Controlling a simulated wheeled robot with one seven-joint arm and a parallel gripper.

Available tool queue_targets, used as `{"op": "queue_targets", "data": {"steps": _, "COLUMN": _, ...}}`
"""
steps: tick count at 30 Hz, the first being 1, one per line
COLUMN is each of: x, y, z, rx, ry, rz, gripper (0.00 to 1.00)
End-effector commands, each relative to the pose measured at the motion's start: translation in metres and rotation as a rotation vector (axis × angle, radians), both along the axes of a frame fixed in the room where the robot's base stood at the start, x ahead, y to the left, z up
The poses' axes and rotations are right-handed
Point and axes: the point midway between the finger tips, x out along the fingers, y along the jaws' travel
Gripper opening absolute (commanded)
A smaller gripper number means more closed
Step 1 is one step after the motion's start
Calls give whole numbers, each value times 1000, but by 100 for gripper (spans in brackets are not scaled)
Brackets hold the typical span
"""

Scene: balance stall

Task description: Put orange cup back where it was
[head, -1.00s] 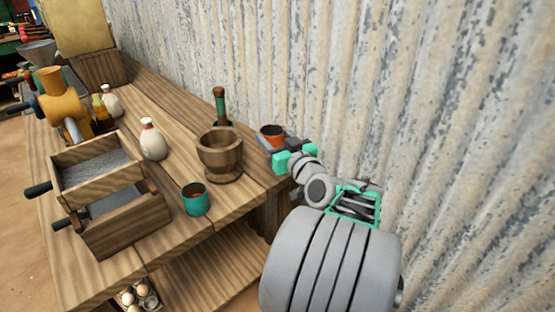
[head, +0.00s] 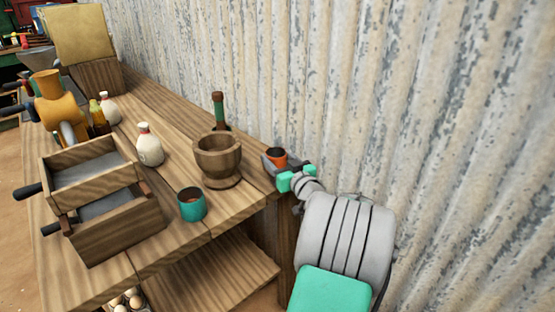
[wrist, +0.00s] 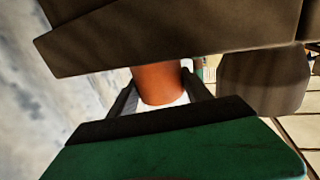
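The orange cup (head: 277,154) is upright, with a dark inside, at the right end of the wooden table close to the metal wall. My gripper (head: 275,165) is shut around it from the right, with a grey finger on its near-left side. In the wrist view the orange cup (wrist: 160,83) sits between the two dark fingers of my gripper (wrist: 160,95), its upper part cut off by a dark brown shape. I cannot tell whether the cup's bottom touches the table.
A teal cup (head: 192,207) is near the front edge. The corrugated wall (head: 400,90) is close on the right.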

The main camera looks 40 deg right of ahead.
Motion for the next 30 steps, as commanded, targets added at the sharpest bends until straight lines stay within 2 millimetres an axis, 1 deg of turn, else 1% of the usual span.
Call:
{"op": "queue_targets", "data": {"steps": 1, "x": 0, "y": 0, "z": 0, "rx": 0, "ry": 0, "rz": 0, "gripper": 60}}
{"op": "queue_targets", "data": {"steps": 8, "x": 0, "y": 0, "z": 0, "rx": 0, "ry": 0, "rz": 0, "gripper": 79}}
{"op": "queue_targets", "data": {"steps": 14, "x": 0, "y": 0, "z": 0, "rx": 0, "ry": 0, "rz": 0, "gripper": 79}}
{"op": "queue_targets", "data": {"steps": 18, "x": -3, "y": 0, "z": 5, "rx": 1, "ry": 0, "rz": -1, "gripper": 79}}
{"op": "queue_targets", "data": {"steps": 20, "x": -13, "y": 2, "z": 3, "rx": 2, "ry": 1, "rz": -3, "gripper": 79}}
{"op": "queue_targets", "data": {"steps": 23, "x": -37, "y": 7, "z": 3, "rx": 2, "ry": 0, "rz": -6, "gripper": 79}}
{"op": "queue_targets", "data": {"steps": 27, "x": -74, "y": 15, "z": 3, "rx": 1, "ry": 0, "rz": -8, "gripper": 79}}
{"op": "queue_targets", "data": {"steps": 30, "x": -96, "y": 21, "z": 3, "rx": 1, "ry": 0, "rz": -6, "gripper": 79}}
